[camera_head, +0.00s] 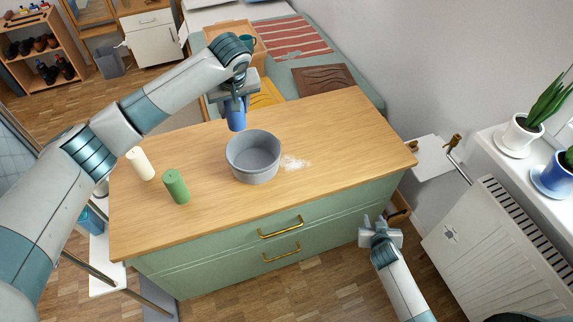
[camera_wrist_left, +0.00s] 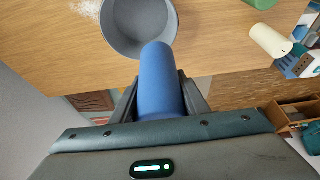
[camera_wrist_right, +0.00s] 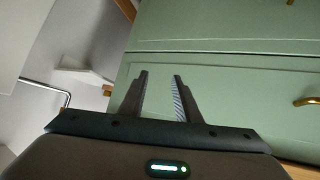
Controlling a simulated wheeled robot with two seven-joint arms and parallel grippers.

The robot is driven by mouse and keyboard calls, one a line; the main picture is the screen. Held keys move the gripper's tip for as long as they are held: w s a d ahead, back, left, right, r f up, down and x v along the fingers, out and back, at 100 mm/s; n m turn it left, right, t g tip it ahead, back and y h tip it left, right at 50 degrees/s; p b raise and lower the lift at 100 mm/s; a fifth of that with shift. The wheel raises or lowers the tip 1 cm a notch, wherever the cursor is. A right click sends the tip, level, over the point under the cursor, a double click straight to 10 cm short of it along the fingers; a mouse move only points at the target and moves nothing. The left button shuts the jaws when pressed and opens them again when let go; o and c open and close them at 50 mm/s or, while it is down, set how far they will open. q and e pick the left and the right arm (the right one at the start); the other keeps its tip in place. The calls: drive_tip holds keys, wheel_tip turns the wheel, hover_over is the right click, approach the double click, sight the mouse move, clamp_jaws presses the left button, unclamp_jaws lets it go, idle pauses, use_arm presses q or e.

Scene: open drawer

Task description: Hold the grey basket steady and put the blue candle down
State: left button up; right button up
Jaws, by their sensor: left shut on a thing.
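The grey basket (camera_head: 254,160) is a round, empty-looking bowl shape standing upright on the wooden top; its rim also shows in the left wrist view (camera_wrist_left: 117,43). The blue candle (camera_head: 236,117) is in my left gripper (camera_head: 236,101), just behind the basket's far rim in the head view. In the left wrist view the blue candle (camera_wrist_left: 158,85) lies between both fingers and overlaps the basket's edge; I cannot tell whether they touch. My right gripper (camera_head: 374,226) is open and empty in front of the cabinet's right end, away from the basket; its apart fingers show in the right wrist view (camera_wrist_right: 160,85).
White powder (camera_head: 294,163) lies right of the basket. The green drawers (camera_head: 230,245) have brass handles. The top's right side is clear.

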sight(277, 144)
drive_tip(key=w+d+r+m+t+h, duration=0.1)
drive_tip(key=w+r, duration=0.3)
drive_tip(key=r, duration=0.3)
drive_tip(key=w+d+r+m+t+h, duration=0.15)
drive_tip(key=w+r, duration=0.25)
drive_tip(key=r, duration=0.4)
drive_tip(key=a+r+y, duration=0.1)
drive_tip(key=a, duration=0.5)
drive_tip(key=w+a+r+n+y, duration=0.1)
drive_tip(key=a+r+y, duration=0.1)
drive_tip(key=a, duration=0.4)
drive_tip(key=w+a+r+n+t+y, duration=0.1)
drive_tip(key=a, duration=0.6)
drive_tip(key=shift+w+r+n, duration=0.25)
drive_tip(key=shift+r, duration=0.05)
drive_tip(key=s+a+r+n+y, duration=0.1)
drive_tip(key=a+r+y, duration=0.2)
drive_tip(key=a, duration=0.9)
drive_tip(key=shift+a+n, duration=0.35)
drive_tip(key=shift+n, duration=0.05)
drive_tip(key=shift+x, duration=6)
drive_tip(key=shift+d, duration=0.1)
clamp_jaws()
